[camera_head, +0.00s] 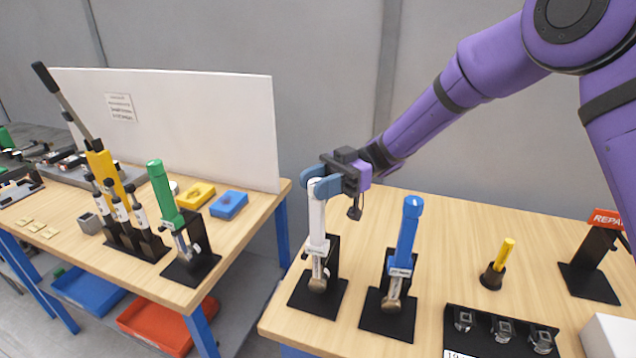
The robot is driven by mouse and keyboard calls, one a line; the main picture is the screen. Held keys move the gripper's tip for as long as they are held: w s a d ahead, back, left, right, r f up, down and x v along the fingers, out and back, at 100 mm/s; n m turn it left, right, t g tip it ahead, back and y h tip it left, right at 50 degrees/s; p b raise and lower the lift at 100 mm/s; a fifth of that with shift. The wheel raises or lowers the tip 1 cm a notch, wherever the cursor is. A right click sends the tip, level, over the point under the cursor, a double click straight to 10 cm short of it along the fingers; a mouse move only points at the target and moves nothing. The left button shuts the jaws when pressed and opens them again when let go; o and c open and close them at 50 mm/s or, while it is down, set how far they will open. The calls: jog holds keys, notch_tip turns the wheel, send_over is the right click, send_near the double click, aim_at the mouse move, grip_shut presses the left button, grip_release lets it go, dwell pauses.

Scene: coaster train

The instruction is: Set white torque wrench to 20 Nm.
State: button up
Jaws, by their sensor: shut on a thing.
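The white torque wrench (317,225) stands upright in a black stand (318,298) at the left part of the right table. My gripper (318,184) is at the top of its handle and is shut on it. The blue-grey fingers wrap the upper end of the white handle. Any scale or setting on the wrench is too small to read. The wrench's head rests low at the stand.
A blue torque wrench (407,240) stands in its own black stand (388,318) just right. A yellow-handled tool (503,256), a black tray of sockets (500,330) and a red repair sign (607,219) are farther right. A green wrench (166,196) stands on the left table.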

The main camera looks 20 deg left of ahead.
jog(key=n+g+h, duration=0.1)
jog(key=n+h, duration=0.1)
jog(key=h, duration=0.1)
jog(key=n+g+h, duration=0.1)
jog(key=n+h, duration=0.1)
jog(key=h, duration=0.1)
jog(key=n+g+h, duration=0.1)
jog(key=n+h, duration=0.1)
jog(key=h, duration=0.1)
jog(key=shift+n+g+h, duration=0.3)
jog(key=o, duration=0.9)
jog(key=shift+a, duration=0.1)
jog(key=shift+w+d+f, duration=0.1)
jog(key=shift+w+d, duration=0.05)
jog(key=shift+w, duration=2.55)
jog(key=shift+w+d, duration=0.15)
jog(key=shift+w, duration=2.55)
